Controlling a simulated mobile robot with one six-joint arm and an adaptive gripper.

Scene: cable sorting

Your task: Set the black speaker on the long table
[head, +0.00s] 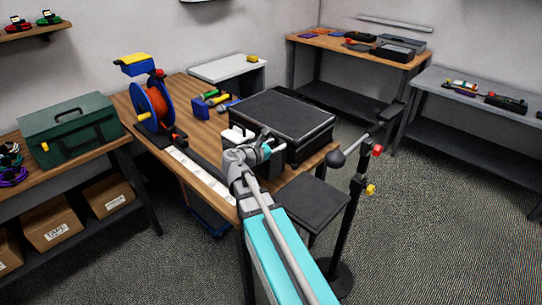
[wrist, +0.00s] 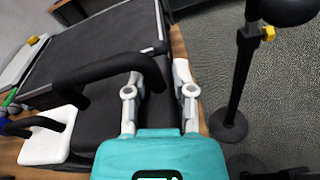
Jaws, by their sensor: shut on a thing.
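The black speaker (head: 271,168) appears as a dark box under my gripper, beside the large black case; my arm hides much of it. In the wrist view a dark body (wrist: 105,125) with a thick black bar over it sits at my fingers. My gripper (head: 262,150) is shut on it; its pale fingers (wrist: 157,92) stand on either side of a black part. I cannot tell whether the speaker touches the tabletop. The long wooden table (head: 200,135) runs under the case and the cable reel.
The black case (head: 285,112) fills much of the table's right end. A white box (head: 235,134) with a dark handle and a cable reel (head: 152,105) stand left of it. A black stand (head: 358,195) and a dark stool (head: 314,200) stand on the right.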

